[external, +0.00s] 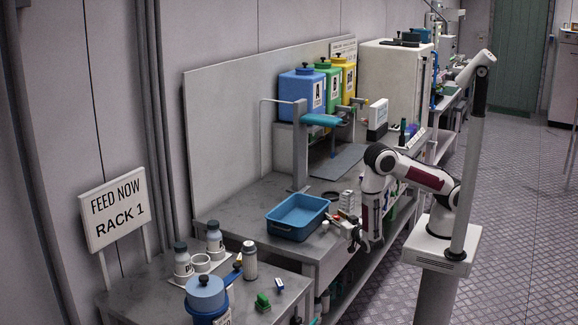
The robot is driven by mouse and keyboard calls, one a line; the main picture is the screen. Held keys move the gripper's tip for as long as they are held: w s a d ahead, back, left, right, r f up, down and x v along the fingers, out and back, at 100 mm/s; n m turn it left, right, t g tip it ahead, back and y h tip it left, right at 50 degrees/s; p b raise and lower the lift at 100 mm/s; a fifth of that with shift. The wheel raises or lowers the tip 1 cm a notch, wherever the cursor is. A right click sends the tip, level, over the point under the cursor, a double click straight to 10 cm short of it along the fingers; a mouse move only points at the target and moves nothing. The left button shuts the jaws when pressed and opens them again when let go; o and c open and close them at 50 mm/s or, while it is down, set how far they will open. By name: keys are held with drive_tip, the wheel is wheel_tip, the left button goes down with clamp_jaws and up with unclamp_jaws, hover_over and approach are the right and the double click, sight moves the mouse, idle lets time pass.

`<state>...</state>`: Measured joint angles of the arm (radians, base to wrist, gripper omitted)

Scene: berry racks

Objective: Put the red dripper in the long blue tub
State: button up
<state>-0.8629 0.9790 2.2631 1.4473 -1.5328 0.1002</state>
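The long blue tub (284,231) sits on the near grey bench, close to its front edge, and looks empty inside. My gripper (363,248) points down at the bench's front edge, to the right of the tub and apart from it. Its fingers are small and dark here, so I cannot tell whether they are open or shut, or whether they hold anything. Small items with touches of red (343,215) lie between the tub and my gripper. I cannot make out which, if any, is the red dripper; my arm hides part of that spot.
A white block-like rack (348,201) stands right of the tub. Blue, green and yellow bins (301,92) stand at the back, behind a grey post with a blue arm (300,150). A lower front table holds bottles (250,260) and a blue lidded container (206,293).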

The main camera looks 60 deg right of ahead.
sight(337, 219)
drive_tip(key=shift+s+a, duration=0.1)
drive_tip(key=shift+s, duration=0.05)
drive_tip(key=shift+f+v, duration=0.15)
drive_tip(key=shift+v, duration=1.7)
drive_tip(key=shift+f+v, duration=0.15)
drive_tip(key=shift+v, duration=1.75)
drive_tip(key=shift+a, duration=0.15)
drive_tip(key=shift+c, duration=1)
